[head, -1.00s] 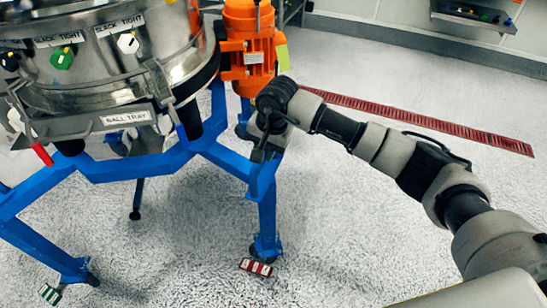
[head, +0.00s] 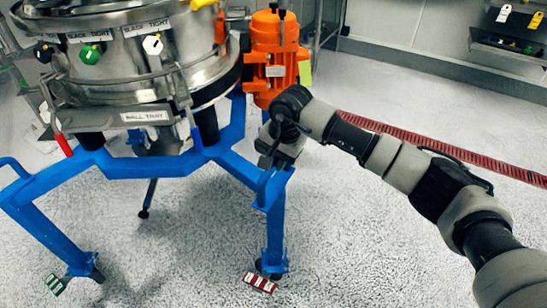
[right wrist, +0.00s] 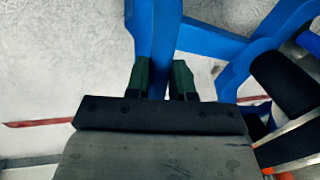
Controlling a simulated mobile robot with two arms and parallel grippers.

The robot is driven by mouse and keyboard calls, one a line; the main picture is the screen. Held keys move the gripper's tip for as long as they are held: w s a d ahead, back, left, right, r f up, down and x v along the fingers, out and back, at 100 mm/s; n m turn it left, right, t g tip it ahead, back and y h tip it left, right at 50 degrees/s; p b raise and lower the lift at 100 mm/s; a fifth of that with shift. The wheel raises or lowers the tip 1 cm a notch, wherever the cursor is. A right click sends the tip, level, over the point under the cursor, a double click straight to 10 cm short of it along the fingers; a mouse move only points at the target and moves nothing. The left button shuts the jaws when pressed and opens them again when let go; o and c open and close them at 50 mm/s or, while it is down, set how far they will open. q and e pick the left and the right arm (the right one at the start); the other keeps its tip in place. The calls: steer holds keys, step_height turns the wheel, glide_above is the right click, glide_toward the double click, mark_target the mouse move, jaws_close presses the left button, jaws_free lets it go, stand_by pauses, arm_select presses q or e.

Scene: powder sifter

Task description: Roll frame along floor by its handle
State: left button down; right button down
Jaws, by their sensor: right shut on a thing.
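The blue frame (head: 139,168) stands on the floor on several legs and carries a round steel sifter (head: 120,60) and an orange motor (head: 276,60). My right gripper (head: 268,168) is at the frame's right front corner. In the right wrist view, its two dark green fingers (right wrist: 160,82) sit on either side of a blue bar (right wrist: 153,35) of the frame and are shut on it. In the head view, the grasp is partly hidden by the wrist. A blue loop handle (head: 14,164) shows at the left edge. My left gripper is out of view.
Red-and-white (head: 259,283) and green-and-white (head: 54,284) labels are by the front feet. A reddish floor drain (head: 450,149) runs behind my right arm. A wall shelf (head: 508,47) holds small items.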

steer(key=c, duration=1)
jaws_free()
steer(key=shift+s+d, duration=0.1)
steer(key=shift+o, duration=0.2)
steer(key=shift+r, duration=0.15)
arm_select(q)
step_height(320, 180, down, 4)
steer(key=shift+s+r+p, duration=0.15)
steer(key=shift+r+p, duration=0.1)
steer(key=shift+p, duration=0.25)
arm_select(e)
step_height(320, 180, up, 10)
steer(key=s+d, duration=0.1)
steer(key=shift+d, duration=0.35)
steer(key=shift+r, duration=0.1)
